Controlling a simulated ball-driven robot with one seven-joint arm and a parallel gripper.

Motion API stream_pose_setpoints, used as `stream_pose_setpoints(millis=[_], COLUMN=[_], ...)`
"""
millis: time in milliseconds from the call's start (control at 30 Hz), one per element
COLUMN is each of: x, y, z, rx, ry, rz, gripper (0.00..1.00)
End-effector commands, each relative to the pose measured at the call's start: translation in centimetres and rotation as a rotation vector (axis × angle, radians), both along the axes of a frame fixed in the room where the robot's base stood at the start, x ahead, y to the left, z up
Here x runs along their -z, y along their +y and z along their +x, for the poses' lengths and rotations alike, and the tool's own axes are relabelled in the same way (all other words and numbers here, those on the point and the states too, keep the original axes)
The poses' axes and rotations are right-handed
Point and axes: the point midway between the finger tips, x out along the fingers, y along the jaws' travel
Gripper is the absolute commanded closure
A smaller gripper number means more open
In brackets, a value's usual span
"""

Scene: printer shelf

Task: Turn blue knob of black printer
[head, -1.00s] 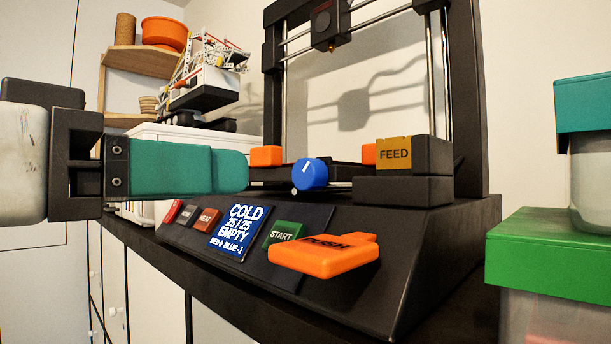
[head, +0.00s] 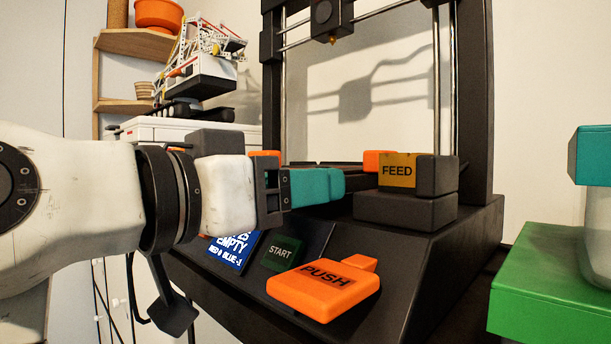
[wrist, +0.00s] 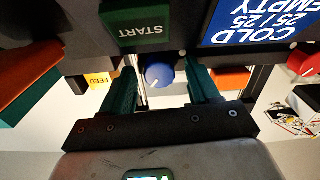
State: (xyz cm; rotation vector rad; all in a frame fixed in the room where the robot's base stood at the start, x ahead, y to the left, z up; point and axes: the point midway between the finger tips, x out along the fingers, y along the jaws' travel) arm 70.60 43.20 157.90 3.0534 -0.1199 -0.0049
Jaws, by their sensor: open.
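The black printer (head: 400,270) stands in front of me, its sloped front panel facing me. Its blue knob (wrist: 159,76) shows in the wrist view with a white pointer mark; in the head view my gripper hides it. My gripper (head: 338,186) has teal fingers and reaches in from the left. In the wrist view my gripper (wrist: 160,82) is open, with one finger on each side of the blue knob. The knob appears between the fingertips, nearer the left one. I cannot tell whether either finger touches it.
An orange PUSH tab (head: 322,290), a green START button (head: 281,253) and a blue display (head: 236,248) lie on the panel below my gripper. The FEED block (head: 397,170) stands to the right. A red knob (wrist: 302,64) shows in the wrist view. A green-lidded box (head: 550,275) is at right.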

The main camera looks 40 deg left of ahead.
Motion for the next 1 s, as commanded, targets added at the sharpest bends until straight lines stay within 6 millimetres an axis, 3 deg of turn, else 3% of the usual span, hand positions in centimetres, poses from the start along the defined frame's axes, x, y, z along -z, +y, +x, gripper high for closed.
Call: stream_pose_setpoints(millis=[200,800,1000], x=[0.04,0.01,0.08], y=[0.01,0.03,0.02], z=[0.03,-0.02,-0.01], rx=[0.000,-0.001,0.000], ry=[0.000,0.000,-0.001], rz=[0.000,0.000,0.014], gripper=[0.40,0.96,0.96])
